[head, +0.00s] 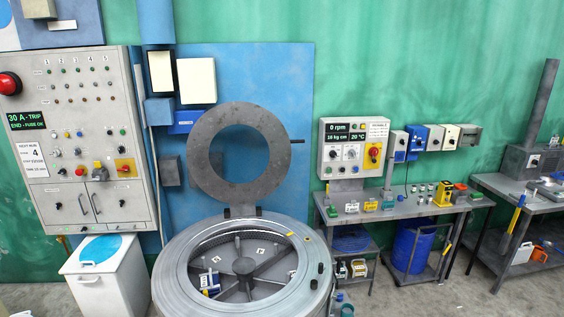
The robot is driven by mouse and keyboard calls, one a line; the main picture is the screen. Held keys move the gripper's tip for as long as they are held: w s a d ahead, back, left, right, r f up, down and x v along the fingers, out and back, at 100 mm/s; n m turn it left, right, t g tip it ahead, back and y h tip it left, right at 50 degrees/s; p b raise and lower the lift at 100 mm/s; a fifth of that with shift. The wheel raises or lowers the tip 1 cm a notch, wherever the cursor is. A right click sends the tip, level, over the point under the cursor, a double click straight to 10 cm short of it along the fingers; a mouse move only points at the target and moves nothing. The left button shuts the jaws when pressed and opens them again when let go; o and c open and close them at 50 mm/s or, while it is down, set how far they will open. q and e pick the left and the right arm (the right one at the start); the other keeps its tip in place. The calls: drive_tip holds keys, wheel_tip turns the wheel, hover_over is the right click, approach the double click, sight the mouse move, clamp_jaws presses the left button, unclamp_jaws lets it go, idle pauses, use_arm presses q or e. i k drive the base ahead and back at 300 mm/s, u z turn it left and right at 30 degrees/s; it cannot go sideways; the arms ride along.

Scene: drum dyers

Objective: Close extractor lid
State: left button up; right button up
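The extractor (173,277) is a round grey metal drum at the lower middle of the head view, with its top open. Its lid (200,153), a flat dark grey ring with a round hole, stands upright at the back on a hinge (241,212). A short dark handle (297,141) sticks out from the lid's right edge. Inside the drum I see a central hub with spokes, some white tags and a small blue and white item (210,282). Neither of my grippers shows in this view.
A grey control cabinet (100,135) and a white bin (112,277) stand on the left. Right of the extractor is a workbench (408,206) with a control box (335,155) above it and a blue drum (411,246) below. Another table (493,185) stands far right. Some floor shows between them.

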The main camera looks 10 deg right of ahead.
sight(241, 199)
drive_tip(key=u, duration=2.35)
drive_tip(key=k, duration=1.5)
drive_tip(key=u, duration=1.4)
drive_tip(key=k, duration=1.65)
drive_tip(key=u, duration=1.9)
drive_tip(key=k, duration=2.1)
